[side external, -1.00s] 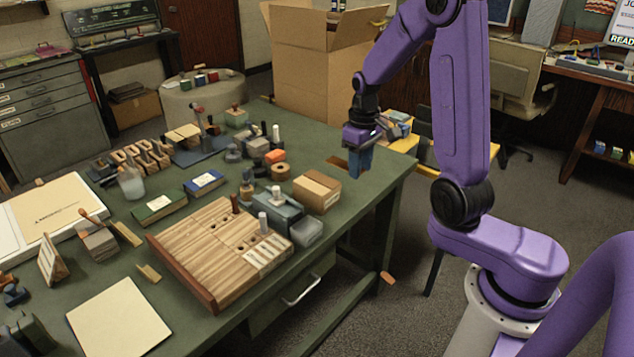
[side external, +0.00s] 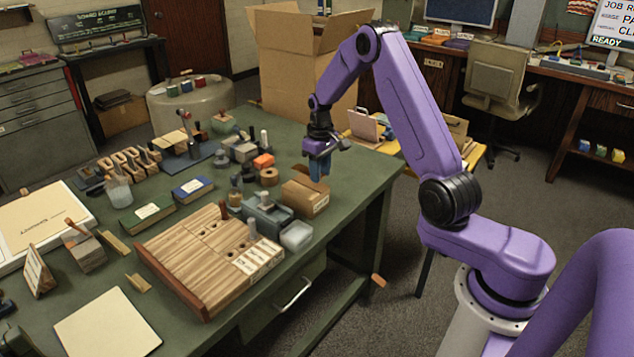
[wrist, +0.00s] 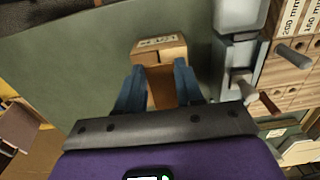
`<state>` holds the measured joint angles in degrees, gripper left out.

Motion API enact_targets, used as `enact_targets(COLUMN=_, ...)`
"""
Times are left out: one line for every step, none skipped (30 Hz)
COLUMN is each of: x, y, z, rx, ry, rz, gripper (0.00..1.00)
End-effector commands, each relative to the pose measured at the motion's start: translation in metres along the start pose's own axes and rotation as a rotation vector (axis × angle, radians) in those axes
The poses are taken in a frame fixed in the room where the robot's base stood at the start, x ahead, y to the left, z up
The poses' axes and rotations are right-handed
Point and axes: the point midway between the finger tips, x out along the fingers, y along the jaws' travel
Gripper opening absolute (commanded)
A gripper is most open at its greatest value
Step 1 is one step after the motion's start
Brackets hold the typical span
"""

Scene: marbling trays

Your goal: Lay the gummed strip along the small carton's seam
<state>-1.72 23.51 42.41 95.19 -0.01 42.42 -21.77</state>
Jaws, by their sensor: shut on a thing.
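The small carton (side external: 314,205) is a brown box with a pale label, standing near the table's right edge. It also shows in the wrist view (wrist: 172,47), beyond my fingertips. My gripper (side external: 319,172) is just behind and above the carton in the side view. In the wrist view its two blue fingers (wrist: 159,67) are shut on a flat brown piece, which looks like the gummed strip (wrist: 161,92). The strip's far end lies close to the carton's top; I cannot tell whether they touch.
A grey dispenser-like block (side external: 267,214) and a translucent tub (side external: 296,236) stand close beside the carton. A tape roll (side external: 269,176) is to its left. A slatted wooden board (side external: 190,258) lies in front. The table's right edge is near.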

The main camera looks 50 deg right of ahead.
Motion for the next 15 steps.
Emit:
enact_targets(x=0.006, y=0.001, z=-0.004, rx=-0.001, ry=-0.001, rz=-0.001, gripper=0.04)
enact_targets(x=0.007, y=0.002, z=-0.006, rx=0.000, ry=0.000, rz=0.000, gripper=0.04)
enact_targets(x=0.010, y=0.002, z=-0.008, rx=0.000, ry=-0.001, rz=0.000, gripper=0.04)
enact_targets(x=0.011, y=0.002, z=-0.009, rx=0.000, ry=-0.001, rz=0.000, gripper=0.04)
enact_targets(x=0.011, y=0.003, z=-0.010, rx=0.000, ry=0.000, rz=0.000, gripper=0.04)
enact_targets(x=0.013, y=0.003, z=-0.011, rx=0.000, ry=0.001, rz=0.000, gripper=0.04)
enact_targets(x=0.014, y=0.003, z=-0.012, rx=0.000, ry=0.000, rz=0.000, gripper=0.04)
enact_targets(x=0.016, y=0.004, z=-0.013, rx=0.000, ry=0.000, rz=0.000, gripper=0.04)
enact_targets(x=0.019, y=0.004, z=-0.015, rx=0.000, ry=-0.001, rz=0.000, gripper=0.04)
enact_targets(x=0.023, y=0.004, z=-0.016, rx=0.000, ry=-0.001, rz=-0.001, gripper=0.04)
enact_targets(x=0.028, y=0.004, z=-0.015, rx=0.000, ry=-0.003, rz=-0.001, gripper=0.04)
enact_targets(x=0.034, y=0.004, z=-0.015, rx=0.000, ry=-0.003, rz=-0.001, gripper=0.04)
enact_targets(x=0.038, y=0.004, z=-0.015, rx=0.000, ry=-0.003, rz=-0.001, gripper=0.04)
enact_targets(x=0.041, y=0.004, z=-0.015, rx=-0.001, ry=-0.003, rz=-0.001, gripper=0.04)
enact_targets(x=0.045, y=0.004, z=-0.015, rx=-0.001, ry=-0.001, rz=-0.001, gripper=0.04)
